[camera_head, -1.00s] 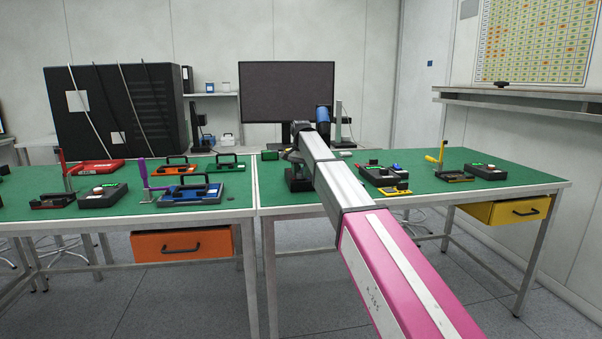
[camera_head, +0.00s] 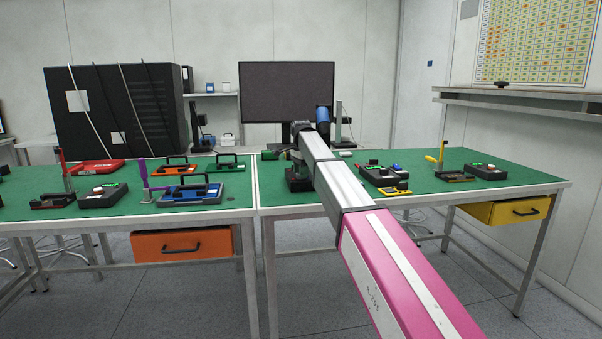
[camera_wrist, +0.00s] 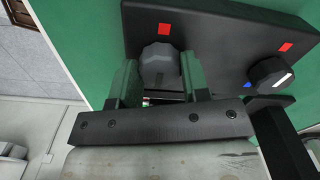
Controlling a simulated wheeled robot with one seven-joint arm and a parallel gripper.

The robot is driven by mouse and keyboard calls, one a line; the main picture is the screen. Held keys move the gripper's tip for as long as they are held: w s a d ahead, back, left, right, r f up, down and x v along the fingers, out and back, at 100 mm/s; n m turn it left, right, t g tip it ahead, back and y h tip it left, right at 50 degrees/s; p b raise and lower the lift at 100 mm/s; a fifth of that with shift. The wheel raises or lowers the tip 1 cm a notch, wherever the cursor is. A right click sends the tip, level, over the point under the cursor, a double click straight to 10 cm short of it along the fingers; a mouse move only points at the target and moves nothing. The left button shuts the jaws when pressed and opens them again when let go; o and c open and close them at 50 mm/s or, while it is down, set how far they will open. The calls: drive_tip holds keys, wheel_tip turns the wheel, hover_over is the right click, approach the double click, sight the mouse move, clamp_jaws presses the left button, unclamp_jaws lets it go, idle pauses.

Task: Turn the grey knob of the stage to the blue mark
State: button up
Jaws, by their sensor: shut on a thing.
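The stage (camera_wrist: 215,45) is a dark box on the green table top in the wrist view. Its grey faceted knob (camera_wrist: 158,66) sits between the two green fingers of my gripper (camera_wrist: 160,72), which is shut on it. A red mark (camera_wrist: 165,29) shows beside the grey knob. No blue mark shows beside this knob; the area below it is partly hidden by my gripper. A black knob (camera_wrist: 270,73) with a white line stands to the right, with a red mark (camera_wrist: 286,47) and a blue mark (camera_wrist: 249,85) near it. In the head view my arm hides most of this spot.
The right table (camera_head: 480,200) also bears a device with a blue button (camera_head: 396,167), a yellow-handled clamp (camera_head: 437,159) and a dark box (camera_head: 485,172). A monitor (camera_head: 287,90) stands behind. The left table holds several toolboxes and clamps.

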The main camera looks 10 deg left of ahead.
idle(0.3)
drive_tip(key=o, duration=0.9)
drive_tip(key=shift+r, duration=0.1)
wheel_tip(320, 180, up, 11)
drive_tip(key=shift+f, duration=0.15)
drive_tip(key=shift+s, duration=0.1)
